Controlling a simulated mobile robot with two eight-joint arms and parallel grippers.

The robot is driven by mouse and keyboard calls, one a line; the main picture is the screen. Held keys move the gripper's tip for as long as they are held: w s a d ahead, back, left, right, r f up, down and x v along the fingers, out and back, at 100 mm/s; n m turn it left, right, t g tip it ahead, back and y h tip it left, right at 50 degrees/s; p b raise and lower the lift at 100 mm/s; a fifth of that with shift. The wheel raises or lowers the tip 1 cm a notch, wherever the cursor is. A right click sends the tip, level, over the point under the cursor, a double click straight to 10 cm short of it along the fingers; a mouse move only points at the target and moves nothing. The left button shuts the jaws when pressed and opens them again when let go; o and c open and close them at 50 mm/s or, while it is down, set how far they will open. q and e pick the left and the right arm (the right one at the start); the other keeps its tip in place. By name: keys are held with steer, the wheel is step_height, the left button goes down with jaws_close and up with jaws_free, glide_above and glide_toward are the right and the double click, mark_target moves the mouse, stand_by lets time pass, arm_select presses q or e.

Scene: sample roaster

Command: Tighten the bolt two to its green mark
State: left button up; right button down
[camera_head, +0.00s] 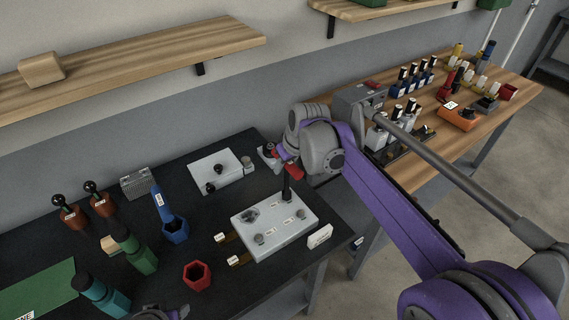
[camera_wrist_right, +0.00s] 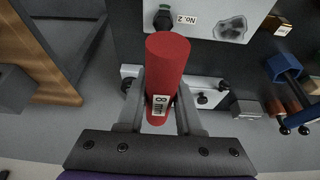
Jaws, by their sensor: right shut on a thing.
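My right gripper (camera_wrist_right: 158,100) is shut on the red handle (camera_wrist_right: 168,60) of a tool labelled 8 mm. The handle (camera_head: 292,170) shows beside the fingers in the head view. A black upright post (camera_head: 287,186) stands at the back edge of the light metal plate (camera_head: 270,244), close below the handle. In the wrist view a dark round part (camera_wrist_right: 162,20) with a little green sits beside the No. 2 label (camera_wrist_right: 187,19), past the handle's end. I cannot tell whether tool and bolt are joined. A grey and purple part of my left arm shows at the bottom edge; its jaws cannot be made out.
An empty red hexagonal holder (camera_head: 197,276) stands in front of the plate. Blue (camera_head: 175,230), green (camera_head: 143,259) and teal (camera_head: 115,302) holders with tools stand left. A second plate (camera_head: 221,169) lies behind. A wooden bench (camera_head: 480,120) with bottles stands right.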

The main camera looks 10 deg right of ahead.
arm_select(q)
steer(key=shift+f, duration=0.1)
arm_select(e)
steer(key=shift+f, duration=0.2)
steer(key=m+h, duration=0.1)
steer(key=m, duration=0.3)
steer(key=m+h, duration=0.1)
steer(key=m, duration=0.1)
steer(key=shift+d+h, duration=0.25)
steer(key=shift+h, duration=0.05)
steer(key=m, duration=0.2)
steer(key=m+h, duration=0.1)
steer(key=m, duration=0.1)
steer(key=shift+d+m+g+h, duration=0.2)
steer(key=shift+m+g+h, duration=0.1)
steer(key=m+g+h, duration=0.1)
steer(key=m, duration=0.2)
steer(key=shift+s+d, duration=0.15)
steer(key=shift+n+t, duration=0.3)
steer(key=shift+n, duration=0.2)
steer(key=shift+r, duration=0.1)
